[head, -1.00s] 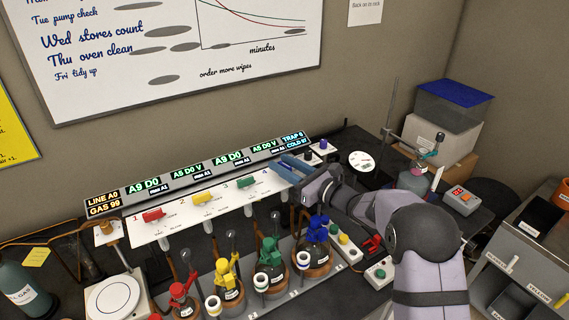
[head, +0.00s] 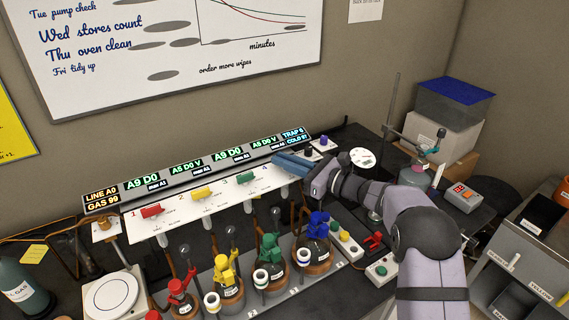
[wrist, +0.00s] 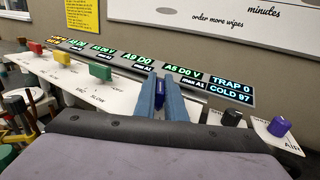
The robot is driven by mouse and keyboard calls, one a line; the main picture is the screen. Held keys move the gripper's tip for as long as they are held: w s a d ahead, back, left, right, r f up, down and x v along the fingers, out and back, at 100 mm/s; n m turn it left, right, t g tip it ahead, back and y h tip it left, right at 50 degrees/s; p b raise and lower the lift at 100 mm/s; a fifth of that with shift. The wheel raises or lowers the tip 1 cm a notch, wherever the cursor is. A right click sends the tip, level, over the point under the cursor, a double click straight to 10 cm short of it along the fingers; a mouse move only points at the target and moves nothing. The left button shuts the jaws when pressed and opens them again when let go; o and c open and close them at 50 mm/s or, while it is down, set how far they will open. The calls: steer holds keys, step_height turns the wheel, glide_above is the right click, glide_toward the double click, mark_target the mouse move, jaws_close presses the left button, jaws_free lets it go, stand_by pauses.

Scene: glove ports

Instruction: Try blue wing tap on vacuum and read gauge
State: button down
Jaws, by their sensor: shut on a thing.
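The blue wing tap (wrist: 159,95) is at the right end of the row of taps on the white panel (head: 180,222). My gripper (head: 293,163) is shut on it, with blue jaws on both sides in the wrist view (wrist: 160,100). In the head view the jaws hide the tap. The readout strip (wrist: 150,66) stands behind the taps. Its rightmost tap readout (wrist: 183,72) shows A5 D0 V in the wrist view. The trap readout (wrist: 229,89) beside it shows TRAP 0, COLD 97.
Red (head: 152,211), yellow (head: 201,192) and green (head: 246,179) taps lie left along the panel. A black knob (wrist: 231,118) and purple knob (wrist: 278,126) are close on the right. Flasks with coloured clamps, including a blue one (head: 318,226), stand in front, below my arm.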

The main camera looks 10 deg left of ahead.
steer(key=shift+n+g+y, duration=0.4)
steer(key=shift+n+g, duration=0.6)
steer(key=shift+g, duration=0.5)
steer(key=shift+n+g+b, duration=0.3)
steer(key=shift+n+g, duration=0.7)
steer(key=shift+g, duration=0.6)
steer(key=c, duration=1.8)
jaws_free()
steer(key=shift+d+f+b, duration=0.1)
steer(key=shift+d+b, duration=0.2)
steer(key=shift+d, duration=0.15)
steer(key=d+b, duration=0.2)
steer(key=d, duration=0.3)
steer(key=shift+d, duration=0.2)
steer(key=shift+d+b, duration=0.3)
steer(key=shift+d, duration=0.25)
